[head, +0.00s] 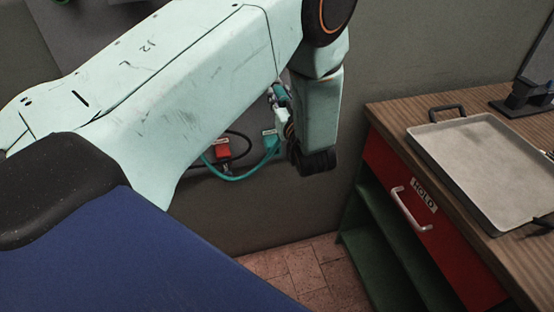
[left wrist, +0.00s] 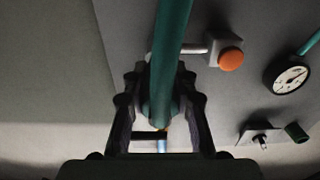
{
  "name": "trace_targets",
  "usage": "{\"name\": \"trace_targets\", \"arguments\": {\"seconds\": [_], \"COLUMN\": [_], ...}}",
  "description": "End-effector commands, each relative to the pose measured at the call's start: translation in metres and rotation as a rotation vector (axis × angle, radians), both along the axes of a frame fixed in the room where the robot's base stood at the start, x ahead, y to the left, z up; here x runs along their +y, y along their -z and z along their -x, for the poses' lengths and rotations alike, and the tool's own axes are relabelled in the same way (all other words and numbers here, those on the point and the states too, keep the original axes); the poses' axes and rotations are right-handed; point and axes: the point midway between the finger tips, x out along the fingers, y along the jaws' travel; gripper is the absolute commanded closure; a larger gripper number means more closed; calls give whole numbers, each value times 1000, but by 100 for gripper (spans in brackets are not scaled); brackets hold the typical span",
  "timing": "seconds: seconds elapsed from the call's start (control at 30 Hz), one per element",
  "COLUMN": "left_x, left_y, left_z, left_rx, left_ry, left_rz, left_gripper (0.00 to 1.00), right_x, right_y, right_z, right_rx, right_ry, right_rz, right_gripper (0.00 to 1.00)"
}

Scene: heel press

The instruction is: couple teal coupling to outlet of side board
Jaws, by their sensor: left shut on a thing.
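My left gripper (left wrist: 161,92) is shut on a teal cylindrical piece (left wrist: 168,60), which I take to be the teal coupling, running up between its two black fingers. In the head view my left arm hides much of the board, and the grip is not clear there. A teal fitting with a pale tag (head: 270,141) and a teal hose (head: 236,179) show beside the arm's dark end. Another small teal part (head: 279,91) shows higher up. I cannot tell which part is the outlet. My right gripper is not in view.
A red tagged fitting (head: 222,149) with a dark hose is left of the teal one. The wrist view shows an orange knob (left wrist: 231,59), a gauge (left wrist: 290,77) and a dark green stub (left wrist: 296,132). A bench with a tray (head: 480,165) and red drawer (head: 400,190) stands right.

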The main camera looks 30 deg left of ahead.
Motion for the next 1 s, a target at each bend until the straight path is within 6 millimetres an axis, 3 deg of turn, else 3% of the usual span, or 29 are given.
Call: {"name": "trace_targets", "arguments": {"seconds": [0.63, 0.67, 0.93, 1.0], "left_x": [9, 9, 8, 8], "left_y": [-1, -1, 0, 0], "left_z": [-7, -7, -7, -7], "left_rx": [-1, -1, -1, 0], "left_ry": [-1, -1, 0, 0], "left_rz": [0, 0, -1, 0], "left_gripper": [100, 71, 48, 47], "right_x": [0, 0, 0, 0], "right_y": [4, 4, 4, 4], "right_z": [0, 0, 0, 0], "right_rx": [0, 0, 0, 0], "right_ry": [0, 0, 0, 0], "right_rz": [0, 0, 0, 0], "right_gripper": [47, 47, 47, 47]}}
